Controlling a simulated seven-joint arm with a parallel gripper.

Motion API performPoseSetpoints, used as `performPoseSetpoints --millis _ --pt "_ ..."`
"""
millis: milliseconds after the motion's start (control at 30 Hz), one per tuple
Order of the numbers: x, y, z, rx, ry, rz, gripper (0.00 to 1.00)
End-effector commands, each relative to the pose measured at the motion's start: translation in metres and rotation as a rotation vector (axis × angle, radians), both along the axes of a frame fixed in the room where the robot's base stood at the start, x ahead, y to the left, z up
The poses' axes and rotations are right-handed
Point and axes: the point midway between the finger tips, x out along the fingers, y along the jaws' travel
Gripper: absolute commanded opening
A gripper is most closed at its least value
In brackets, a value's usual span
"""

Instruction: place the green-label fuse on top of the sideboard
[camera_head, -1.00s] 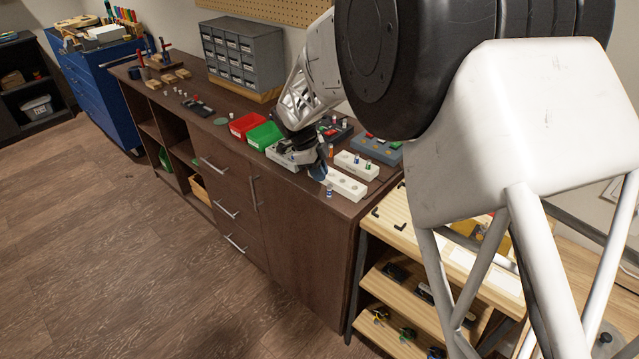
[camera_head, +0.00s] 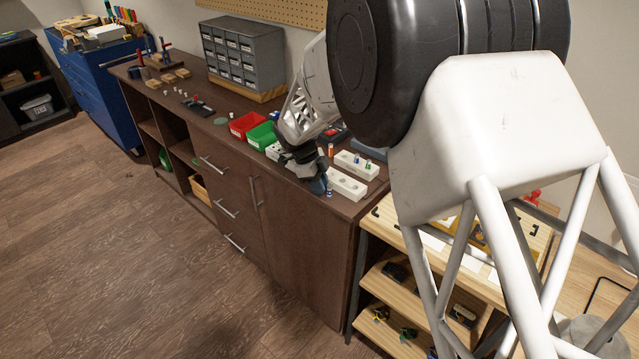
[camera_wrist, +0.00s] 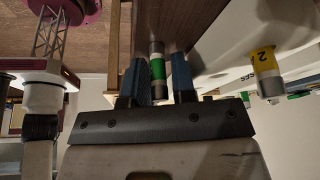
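The green-label fuse (camera_wrist: 157,68) is between the two blue fingers of my gripper (camera_wrist: 163,80) in the wrist view. A narrow gap shows between the fuse and the right finger, while the left finger is close beside it. The fuse's far end is against or very near the brown top of the sideboard (camera_wrist: 178,22); exact contact is hard to tell. In the head view my gripper (camera_head: 318,186) is low over the front edge of the sideboard (camera_head: 280,180), and the green-label fuse is hidden there.
A white fuse block (camera_head: 346,184) lies just right of my gripper, with a blue-marked fuse (camera_head: 329,192) near the edge. A second white block (camera_head: 356,165) stands behind. The wrist view shows a yellow-label fuse (camera_wrist: 265,68). Red (camera_head: 245,124) and green (camera_head: 263,135) bins stand left.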

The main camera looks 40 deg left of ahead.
Motion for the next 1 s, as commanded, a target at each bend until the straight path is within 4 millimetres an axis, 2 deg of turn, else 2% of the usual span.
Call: performPoseSetpoints --millis 267,467,667,1000 --pt "0.000 0.000 0.001 0.000 0.000 0.000 0.24" --pt "-0.001 0.002 0.009 0.002 -0.001 0.001 0.24" --pt "-0.004 0.010 0.029 0.002 -0.001 0.001 0.24" --pt "-0.012 0.029 0.078 0.003 -0.001 0.000 0.24"
